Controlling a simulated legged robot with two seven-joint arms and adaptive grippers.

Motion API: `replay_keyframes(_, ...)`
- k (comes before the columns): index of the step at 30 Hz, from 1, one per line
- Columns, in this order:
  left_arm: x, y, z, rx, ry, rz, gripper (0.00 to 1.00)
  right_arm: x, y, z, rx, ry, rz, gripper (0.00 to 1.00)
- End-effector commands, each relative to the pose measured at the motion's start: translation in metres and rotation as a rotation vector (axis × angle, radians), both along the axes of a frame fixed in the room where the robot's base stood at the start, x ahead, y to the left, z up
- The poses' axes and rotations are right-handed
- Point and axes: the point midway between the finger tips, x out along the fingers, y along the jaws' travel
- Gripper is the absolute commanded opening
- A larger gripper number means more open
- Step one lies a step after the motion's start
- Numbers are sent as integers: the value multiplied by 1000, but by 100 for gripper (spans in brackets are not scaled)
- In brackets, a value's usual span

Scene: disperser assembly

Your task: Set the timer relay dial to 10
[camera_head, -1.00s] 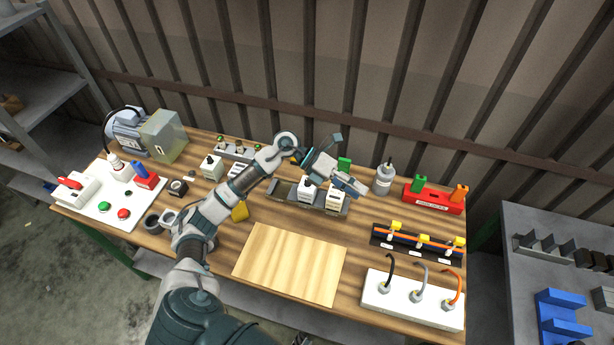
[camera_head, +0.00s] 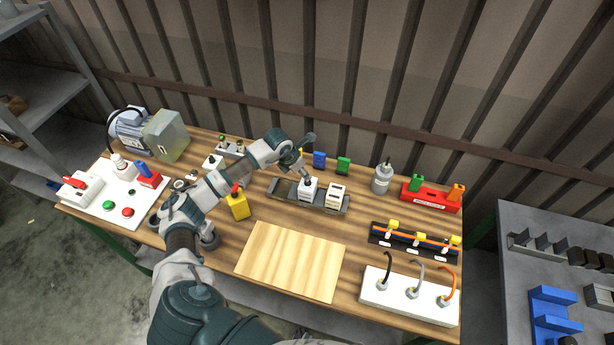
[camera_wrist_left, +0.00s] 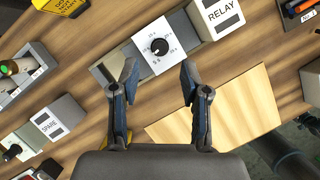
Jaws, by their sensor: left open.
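The timer relay (camera_head: 307,190) is a white block with a black dial on its top. It sits in the grey tray (camera_head: 282,190) at the middle of the bench. In the left wrist view the black dial (camera_wrist_left: 160,46) is ringed by small time marks, too small to read surely. My left gripper (camera_head: 304,172) is above the timer relay in the head view. In the left wrist view my left gripper (camera_wrist_left: 158,76) is open and empty, its fingertips spread to either side just below the dial in the picture. My right gripper is not in view.
A white block marked RELAY (camera_wrist_left: 218,14) sits beside the timer relay. A yellow block (camera_head: 238,207) stands to the left, a wooden board (camera_head: 291,262) in front. Blue (camera_head: 319,159) and green (camera_head: 343,166) blocks stand behind the tray.

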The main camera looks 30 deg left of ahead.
Motion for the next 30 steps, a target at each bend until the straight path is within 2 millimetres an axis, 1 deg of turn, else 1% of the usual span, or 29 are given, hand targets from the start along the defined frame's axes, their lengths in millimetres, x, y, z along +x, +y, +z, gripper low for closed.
replay_keyframes(1, 3, -2, -10, -1, 5, 2, 46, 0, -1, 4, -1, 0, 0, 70)
replay_keyframes(3, 9, -4, -24, -3, 5, 1, 46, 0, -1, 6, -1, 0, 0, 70)
replay_keyframes(6, 15, -6, -40, -2, 3, 1, 46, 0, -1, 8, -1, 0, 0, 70)
replay_keyframes(9, 19, -7, -50, -2, 2, 1, 46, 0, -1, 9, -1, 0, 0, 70)
replay_keyframes(13, 22, -9, -57, -1, 0, 0, 46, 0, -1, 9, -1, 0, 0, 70)
replay_keyframes(21, 22, -9, -59, 0, 0, 0, 46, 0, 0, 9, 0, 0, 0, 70)
replay_keyframes(22, 22, -9, -59, 0, 0, 0, 41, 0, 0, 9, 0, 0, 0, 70)
replay_keyframes(23, 22, -9, -59, 0, 0, 0, 33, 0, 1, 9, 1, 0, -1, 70)
replay_keyframes(24, 22, -9, -59, 0, 0, 0, 23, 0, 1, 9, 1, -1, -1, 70)
replay_keyframes(27, 22, -9, -59, 0, 0, 0, 0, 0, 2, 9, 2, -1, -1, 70)
replay_keyframes(30, 22, -8, -59, 0, 0, 0, 0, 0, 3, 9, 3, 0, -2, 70)
